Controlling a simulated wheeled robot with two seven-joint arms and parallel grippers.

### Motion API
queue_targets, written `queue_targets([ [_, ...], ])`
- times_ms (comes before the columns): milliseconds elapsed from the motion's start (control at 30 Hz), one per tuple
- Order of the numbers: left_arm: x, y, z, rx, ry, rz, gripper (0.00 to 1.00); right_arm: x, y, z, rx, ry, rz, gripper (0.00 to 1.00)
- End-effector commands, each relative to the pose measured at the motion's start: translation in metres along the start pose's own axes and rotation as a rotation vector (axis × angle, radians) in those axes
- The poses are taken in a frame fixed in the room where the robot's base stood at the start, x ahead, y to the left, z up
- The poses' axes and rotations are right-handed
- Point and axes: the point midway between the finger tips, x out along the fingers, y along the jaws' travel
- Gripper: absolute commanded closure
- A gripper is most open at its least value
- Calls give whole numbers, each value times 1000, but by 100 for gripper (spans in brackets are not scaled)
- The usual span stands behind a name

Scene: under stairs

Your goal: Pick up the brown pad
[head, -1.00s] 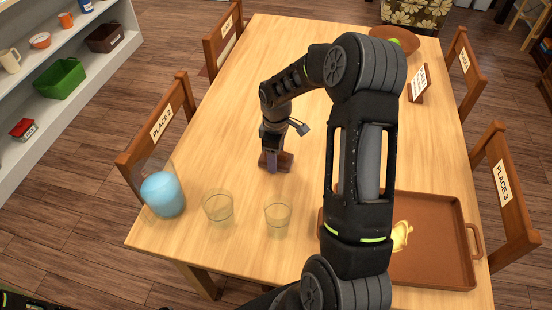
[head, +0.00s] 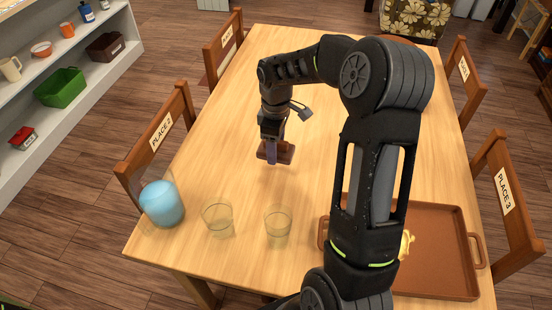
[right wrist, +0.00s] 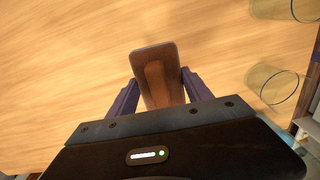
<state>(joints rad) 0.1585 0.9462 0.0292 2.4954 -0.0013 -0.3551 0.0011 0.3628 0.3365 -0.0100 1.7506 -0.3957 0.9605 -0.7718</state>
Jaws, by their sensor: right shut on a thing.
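The brown pad (head: 285,155) is a small dark brown block with a raised ridge along its top. It is in my right gripper (head: 271,150), a little above the table, left of the middle in the head view. The pad also shows in the right wrist view (right wrist: 151,57), between the two fingers of my right gripper (right wrist: 160,85), which is shut on its ridge. A faint shadow lies on the table below it. My left gripper is not in view.
Two clear glasses (head: 217,220) (head: 278,225) and a blue-filled vessel (head: 162,204) stand along the table's near left side. A brown tray (head: 445,255) with something yellow lies at the near right. Chairs surround the table (head: 230,170). The wood left of the pad is clear.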

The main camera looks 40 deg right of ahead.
Motion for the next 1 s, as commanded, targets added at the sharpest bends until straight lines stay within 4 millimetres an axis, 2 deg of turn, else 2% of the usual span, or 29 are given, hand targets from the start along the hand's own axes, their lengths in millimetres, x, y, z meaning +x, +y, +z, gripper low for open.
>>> queue_targets([
  [100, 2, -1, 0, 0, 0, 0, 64, -14, 1, 0, 1, 1, 2, 81],
  [200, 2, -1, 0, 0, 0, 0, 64, -19, 0, 0, 1, 0, 1, 81],
  [733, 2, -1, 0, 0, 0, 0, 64, -19, 0, 0, 0, -1, 0, 81],
  [767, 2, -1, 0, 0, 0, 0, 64, -19, 0, 0, 0, -1, 0, 43],
  [1000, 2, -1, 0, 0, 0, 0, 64, -19, 0, 0, 0, -1, 0, 62],
])
